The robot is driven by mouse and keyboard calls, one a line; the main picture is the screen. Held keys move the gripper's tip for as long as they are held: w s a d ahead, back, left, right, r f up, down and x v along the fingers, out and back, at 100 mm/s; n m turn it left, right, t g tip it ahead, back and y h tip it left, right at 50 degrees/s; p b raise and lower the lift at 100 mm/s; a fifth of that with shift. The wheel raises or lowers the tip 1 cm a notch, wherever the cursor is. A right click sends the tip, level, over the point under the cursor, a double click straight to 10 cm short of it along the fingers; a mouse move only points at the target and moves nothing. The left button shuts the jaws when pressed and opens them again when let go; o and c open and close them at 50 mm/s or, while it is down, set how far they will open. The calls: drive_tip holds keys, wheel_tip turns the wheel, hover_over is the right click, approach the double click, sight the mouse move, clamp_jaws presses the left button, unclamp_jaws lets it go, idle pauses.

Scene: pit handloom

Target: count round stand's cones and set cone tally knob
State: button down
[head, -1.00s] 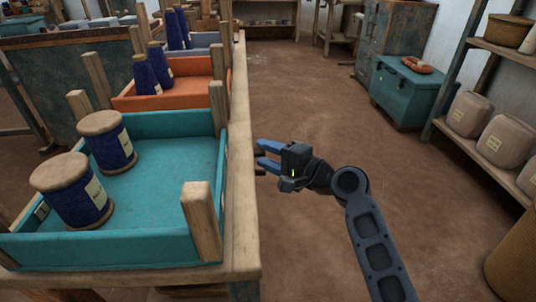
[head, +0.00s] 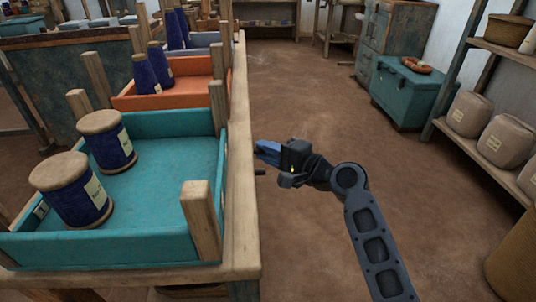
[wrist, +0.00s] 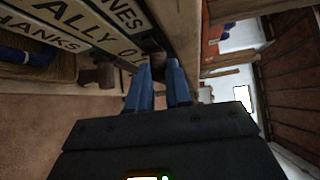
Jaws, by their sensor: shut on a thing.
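My gripper (head: 262,151) is beside the right edge of the long wooden bench. In the wrist view its blue fingers (wrist: 160,74) are shut on a dark brown knob (wrist: 155,62) at the bench side, partly hidden by the fingers. Beside the knob is a pale label board (wrist: 95,30) with cut-off lettering, "NES", "ALLY 01" and "HANKS". A second brown knob (wrist: 97,76) sticks out to the left. Dark blue cones (head: 145,74) stand in an orange tray (head: 190,96), with more cones (head: 176,28) behind. I cannot make out a round stand.
A teal tray (head: 165,185) with two blue spools (head: 75,195) is at the near end of the bench (head: 240,200). A teal chest (head: 405,92) and shelves with wrapped bundles (head: 506,142) stand at right. The brown floor between is clear.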

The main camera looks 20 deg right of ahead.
drive_tip(key=w+d+b, duration=0.3)
drive_tip(key=w, duration=0.7)
drive_tip(key=shift+w+d+b, duration=0.2)
drive_tip(key=shift+w+b, duration=0.05)
drive_tip(key=shift+b, duration=0.05)
drive_tip(key=shift+f, duration=0.1)
drive_tip(key=c, duration=1)
unclamp_jaws()
drive_tip(key=shift+c, duration=0.2)
drive_tip(key=p+v, duration=0.1)
drive_tip(key=v, duration=0.6)
drive_tip(key=shift+s+d+p, duration=0.25)
drive_tip(key=shift+s+p, duration=0.1)
